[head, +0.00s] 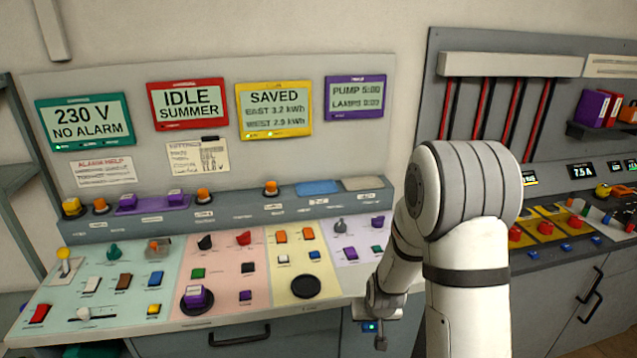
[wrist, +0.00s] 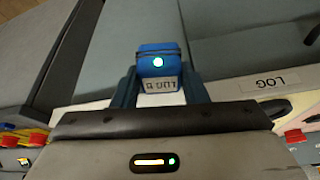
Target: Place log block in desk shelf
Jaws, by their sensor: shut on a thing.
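My gripper (wrist: 158,88) is shut on a small blue block (wrist: 158,60) with a round green light and a white label. The label is upside down and seems to read LOG plus a letter. The block sits between both fingers in the wrist view. In the head view, the arm hangs down at the desk's front right corner, and the blue block (head: 370,327) shows small there, before the grey cabinet front. The desk's raised back shelf (head: 225,212) carries several labels, too small to read, and a blue pad (head: 318,188) and a grey pad (head: 362,184).
A LOG label (wrist: 270,83) is on a pale strip at the wrist view's right. The sloped desk panel (head: 220,327) holds several switches and knobs. A drawer handle (head: 240,337) is below its front edge. A second dark console (head: 560,240) stands right, with binders (head: 600,108) above.

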